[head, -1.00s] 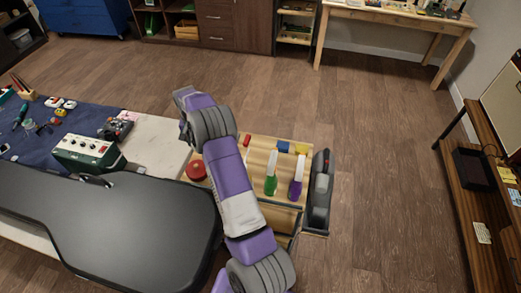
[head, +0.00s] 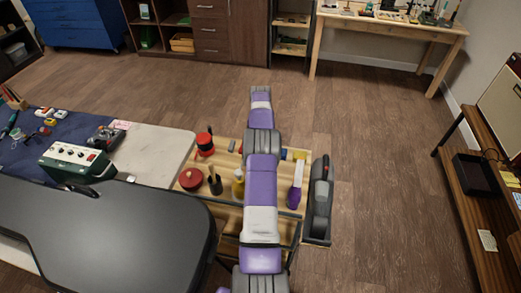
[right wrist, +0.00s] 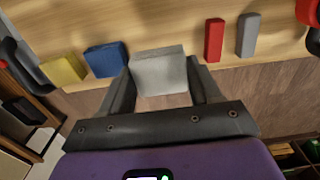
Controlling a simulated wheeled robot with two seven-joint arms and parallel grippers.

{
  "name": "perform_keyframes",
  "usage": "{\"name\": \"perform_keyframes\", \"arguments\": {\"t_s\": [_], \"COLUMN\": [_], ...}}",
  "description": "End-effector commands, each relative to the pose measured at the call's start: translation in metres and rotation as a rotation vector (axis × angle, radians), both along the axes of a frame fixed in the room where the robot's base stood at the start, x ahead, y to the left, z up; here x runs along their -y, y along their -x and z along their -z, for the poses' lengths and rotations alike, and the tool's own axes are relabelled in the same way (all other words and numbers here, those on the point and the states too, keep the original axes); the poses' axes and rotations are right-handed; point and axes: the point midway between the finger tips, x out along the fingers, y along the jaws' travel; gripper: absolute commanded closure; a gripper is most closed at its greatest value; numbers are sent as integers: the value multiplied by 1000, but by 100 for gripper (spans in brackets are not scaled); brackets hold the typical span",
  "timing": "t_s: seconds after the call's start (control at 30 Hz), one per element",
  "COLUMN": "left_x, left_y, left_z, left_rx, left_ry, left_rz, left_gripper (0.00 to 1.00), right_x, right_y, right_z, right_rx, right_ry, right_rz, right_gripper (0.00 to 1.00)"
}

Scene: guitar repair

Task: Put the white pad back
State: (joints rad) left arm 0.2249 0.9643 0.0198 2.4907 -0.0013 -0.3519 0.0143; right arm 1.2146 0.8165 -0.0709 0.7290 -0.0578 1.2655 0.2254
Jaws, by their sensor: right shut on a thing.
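The white pad (right wrist: 157,72), a pale grey-white block, sits between the two fingers of my right gripper (right wrist: 157,90) in the right wrist view. The gripper is shut on it. The pad is at the near edge of a wooden tray top (right wrist: 140,25), in line with the other pads; I cannot tell if it touches the wood. A blue pad (right wrist: 106,59) and a yellow pad (right wrist: 62,70) lie to its left, a red pad (right wrist: 214,40) and a grey pad (right wrist: 248,35) to its right. In the head view my right arm hides the pad and fingertips. My left gripper is out of view.
On the cart top stand a red spool (head: 205,144), a red round tin (head: 191,179) and a purple spray bottle (head: 295,186). A black guitar case (head: 100,235) lies at left. Floor beyond is clear.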

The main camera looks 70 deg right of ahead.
Motion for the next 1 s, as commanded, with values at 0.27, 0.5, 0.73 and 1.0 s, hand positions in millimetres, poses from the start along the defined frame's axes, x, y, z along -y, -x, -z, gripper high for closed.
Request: {"name": "perform_keyframes", "arguments": {"t_s": [0.27,0.5,0.73,1.0], "left_x": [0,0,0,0], "left_y": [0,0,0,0], "left_z": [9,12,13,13], "left_rx": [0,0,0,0], "left_ry": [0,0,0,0], "left_rz": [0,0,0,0], "left_gripper": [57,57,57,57], "right_x": [0,0,0,0], "right_y": [1,0,0,0], "right_z": [37,58,58,60], "right_rx": [-1,0,0,0], "right_ry": [-2,2,2,2], "right_rz": [1,1,1,1], "right_gripper": [66,66,66,12]}}
